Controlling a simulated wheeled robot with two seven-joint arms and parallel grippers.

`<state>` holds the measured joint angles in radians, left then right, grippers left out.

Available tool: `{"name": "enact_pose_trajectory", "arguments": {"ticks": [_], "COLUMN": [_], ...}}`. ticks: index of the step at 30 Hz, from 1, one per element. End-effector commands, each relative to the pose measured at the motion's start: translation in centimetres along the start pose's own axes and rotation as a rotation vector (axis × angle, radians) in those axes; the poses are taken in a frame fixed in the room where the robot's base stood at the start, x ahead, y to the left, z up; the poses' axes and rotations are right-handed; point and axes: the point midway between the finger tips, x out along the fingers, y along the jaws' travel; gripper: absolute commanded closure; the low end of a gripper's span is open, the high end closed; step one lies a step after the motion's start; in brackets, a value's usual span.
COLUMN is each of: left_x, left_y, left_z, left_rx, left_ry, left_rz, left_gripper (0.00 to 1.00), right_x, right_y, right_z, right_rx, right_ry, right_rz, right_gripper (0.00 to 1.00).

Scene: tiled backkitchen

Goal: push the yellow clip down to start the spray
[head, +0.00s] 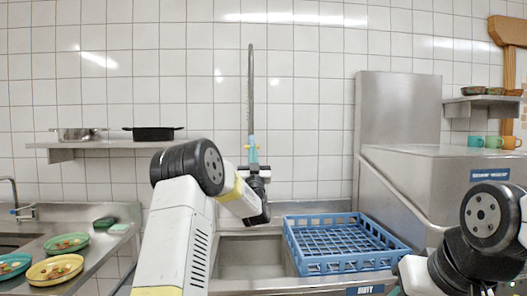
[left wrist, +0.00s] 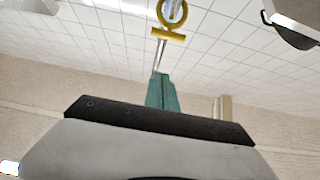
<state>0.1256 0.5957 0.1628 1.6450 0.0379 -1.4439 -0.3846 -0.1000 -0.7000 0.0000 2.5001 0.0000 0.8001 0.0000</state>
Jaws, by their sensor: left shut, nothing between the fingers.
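The spray hose (head: 251,90) hangs upright in front of the tiled wall, with a light blue part low on it. The small yellow clip (head: 247,147) sits on this part. In the left wrist view the yellow clip (left wrist: 168,35) shows as a bar below a yellow ring. My left gripper (head: 253,160) points up just below the clip; its shut, empty teal fingertips (left wrist: 162,78) show below the yellow bar. I cannot tell whether they touch it. My right arm shows at the right edge, but its gripper is out of view.
A blue dish rack (head: 335,267) stands right of the sink (head: 235,258). A steel dishwashing machine (head: 400,150) is at the right. Plates of food (head: 55,268) lie on the left counter. A wall shelf (head: 75,145) holds two pots.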

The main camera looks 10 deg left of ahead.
Motion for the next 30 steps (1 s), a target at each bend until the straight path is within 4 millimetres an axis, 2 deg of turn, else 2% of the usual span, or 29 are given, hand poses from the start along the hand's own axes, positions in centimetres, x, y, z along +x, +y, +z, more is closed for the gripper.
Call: {"name": "enact_pose_trajectory", "arguments": {"ticks": [6,9,15,30], "left_x": [4.6,4.7,5.1,4.8], "left_y": [-0.1,0.0,0.0,0.0], "left_z": [0.0,2.1,3.7,4.5], "left_rx": [-0.001,-0.001,-0.001,0.000], "left_ry": [0.002,-0.004,-0.001,-0.003], "left_rz": [-0.002,-0.001,0.000,0.000], "left_gripper": [1.00,1.00,1.00,1.00], "right_x": [0.0,0.0,0.0,0.0], "right_y": [0.0,0.0,0.0,0.0], "right_z": [0.0,0.0,0.0,0.0], "right_rx": [0.000,0.000,0.000,0.000], "right_ry": [0.000,0.000,0.000,0.000], "right_rz": [0.000,0.000,0.000,0.000], "right_gripper": [0.64,0.64,0.64,0.64]}}
